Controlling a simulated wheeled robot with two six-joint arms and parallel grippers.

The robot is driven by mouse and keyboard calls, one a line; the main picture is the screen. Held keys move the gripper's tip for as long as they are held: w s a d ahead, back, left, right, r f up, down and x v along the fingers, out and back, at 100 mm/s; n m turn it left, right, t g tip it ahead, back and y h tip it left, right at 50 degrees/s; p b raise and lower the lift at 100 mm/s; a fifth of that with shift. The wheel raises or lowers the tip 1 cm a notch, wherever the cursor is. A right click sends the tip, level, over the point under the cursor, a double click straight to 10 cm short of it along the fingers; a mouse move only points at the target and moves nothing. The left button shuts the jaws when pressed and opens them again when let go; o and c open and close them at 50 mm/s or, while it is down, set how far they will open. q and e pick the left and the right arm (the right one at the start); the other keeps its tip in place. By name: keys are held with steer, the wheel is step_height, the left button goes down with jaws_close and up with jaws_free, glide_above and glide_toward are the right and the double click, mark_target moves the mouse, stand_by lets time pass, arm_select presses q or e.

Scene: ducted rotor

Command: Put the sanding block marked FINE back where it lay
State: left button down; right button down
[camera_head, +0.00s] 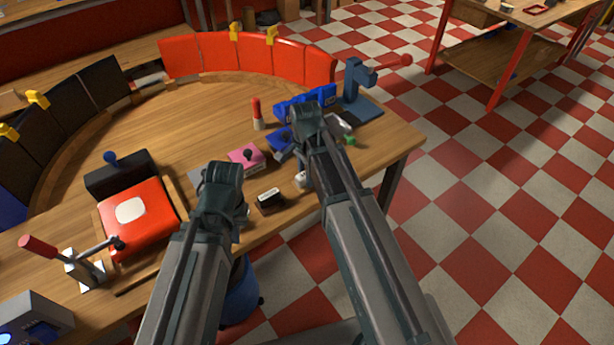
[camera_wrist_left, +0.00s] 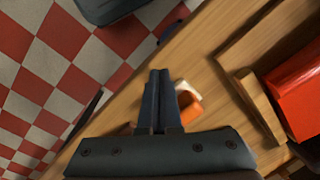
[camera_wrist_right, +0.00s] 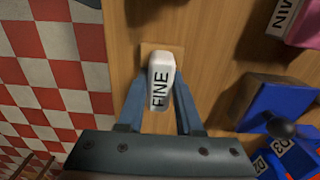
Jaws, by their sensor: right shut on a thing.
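The white sanding block marked FINE (camera_wrist_right: 160,88) is between the fingers of my right gripper (camera_wrist_right: 158,100), which is shut on it. The block also shows in the head view (camera_head: 301,179), partly hidden by my right gripper (camera_head: 305,165). A small light tan square patch (camera_wrist_right: 174,50) on the table lies under the block's far end in the right wrist view. I cannot tell whether the block touches it. My left gripper (camera_wrist_left: 158,98) is shut, fingers together, above the table's front edge. It also shows in the head view (camera_head: 222,190).
A black block (camera_head: 270,199) and a pink block (camera_head: 247,157) lie near the right gripper. Blue boxes (camera_wrist_right: 268,102) with a dark knob stand beside it. A red pad (camera_head: 140,220) and lever (camera_head: 85,265) are at left.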

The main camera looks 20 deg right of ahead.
arm_select(q)
steer(key=shift+f, duration=0.15)
arm_select(e)
steer(key=shift+f, duration=0.15)
steer(key=c, duration=0.6)
jaws_free()
steer(key=shift+d, duration=0.1)
step_height(320, 180, up, 12)
steer(key=p, duration=1.2)
arm_select(q)
step_height(320, 180, up, 12)
arm_select(e)
steer(key=s+a+n, duration=0.3)
steer(key=s+n, duration=0.1)
steer(key=n, duration=0.2)
steer(key=s+a+n, duration=0.4)
steer(key=s+n, duration=0.1)
steer(key=n, duration=0.1)
steer(key=s+a+n+h, duration=0.1)
steer(key=s+a+n, duration=0.2)
steer(key=s+n, duration=0.2)
steer(key=shift+s+a+r+n, duration=0.15)
steer(key=shift+a+r+n, duration=0.1)
steer(key=shift+n, duration=0.15)
